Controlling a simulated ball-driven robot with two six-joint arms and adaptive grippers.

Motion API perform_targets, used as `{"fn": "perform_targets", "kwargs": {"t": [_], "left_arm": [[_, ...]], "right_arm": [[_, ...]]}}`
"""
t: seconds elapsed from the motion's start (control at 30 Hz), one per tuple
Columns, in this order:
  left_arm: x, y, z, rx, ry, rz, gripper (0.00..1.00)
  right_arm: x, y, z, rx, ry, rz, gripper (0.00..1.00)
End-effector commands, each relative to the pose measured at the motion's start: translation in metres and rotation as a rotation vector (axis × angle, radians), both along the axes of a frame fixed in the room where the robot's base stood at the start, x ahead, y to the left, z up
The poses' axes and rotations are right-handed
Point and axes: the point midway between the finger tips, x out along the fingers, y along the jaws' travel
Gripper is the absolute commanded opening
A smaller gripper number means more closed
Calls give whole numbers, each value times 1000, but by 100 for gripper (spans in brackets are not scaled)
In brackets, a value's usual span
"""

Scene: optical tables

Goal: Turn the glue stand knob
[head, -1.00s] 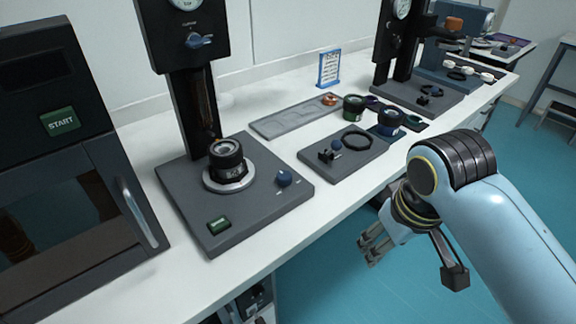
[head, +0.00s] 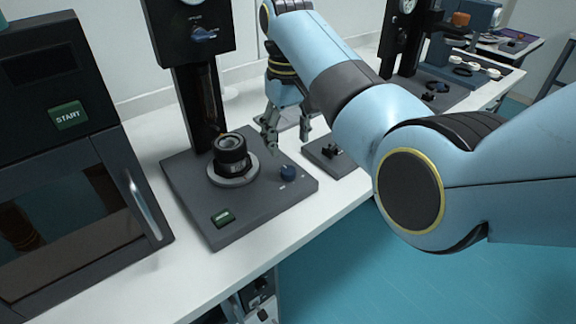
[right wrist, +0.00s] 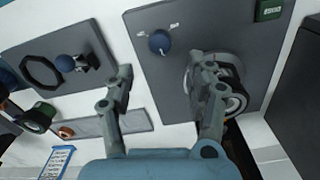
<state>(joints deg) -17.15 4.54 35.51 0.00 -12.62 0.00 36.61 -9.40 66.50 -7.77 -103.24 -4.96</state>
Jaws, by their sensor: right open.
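The glue stand has a dark grey base (head: 250,207) with a lens barrel (head: 231,150) standing on it in a metal ring. A small round blue knob (head: 288,172) sits on the base, right of the lens; in the right wrist view the blue knob (right wrist: 160,41) has white labels beside it. Another blue knob (head: 203,34) is on the stand's upright head. My right gripper (head: 289,145) is open and empty, pointing down above and just behind the base knob. In the right wrist view its fingertips (right wrist: 161,68) lie either side of the knob's line, apart from it. My left gripper is not in view.
A START-button machine (head: 67,115) with a door handle stands left. A green button (head: 222,217) is at the base's front. A smaller grey plate (right wrist: 60,60) with a black ring lies beside the base. My right arm hides much of the table behind.

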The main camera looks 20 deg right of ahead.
Motion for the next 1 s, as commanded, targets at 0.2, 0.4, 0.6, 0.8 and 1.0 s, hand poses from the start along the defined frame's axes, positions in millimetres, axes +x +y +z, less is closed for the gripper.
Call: {"fn": "perform_targets", "kwargs": {"t": [0.2, 0.4, 0.6, 0.8, 1.0], "left_arm": [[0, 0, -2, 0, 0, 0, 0], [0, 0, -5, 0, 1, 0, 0], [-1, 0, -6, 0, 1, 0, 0], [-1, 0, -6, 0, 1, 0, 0], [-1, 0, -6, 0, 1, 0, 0]], "right_arm": [[-1, -1, -46, -1, 3, 0, 55], [0, 0, -74, 0, 1, 0, 55], [0, 0, -82, 0, -2, -1, 55], [0, 0, -82, 0, -2, -1, 55], [0, 0, -82, 0, -2, -1, 29]]}}
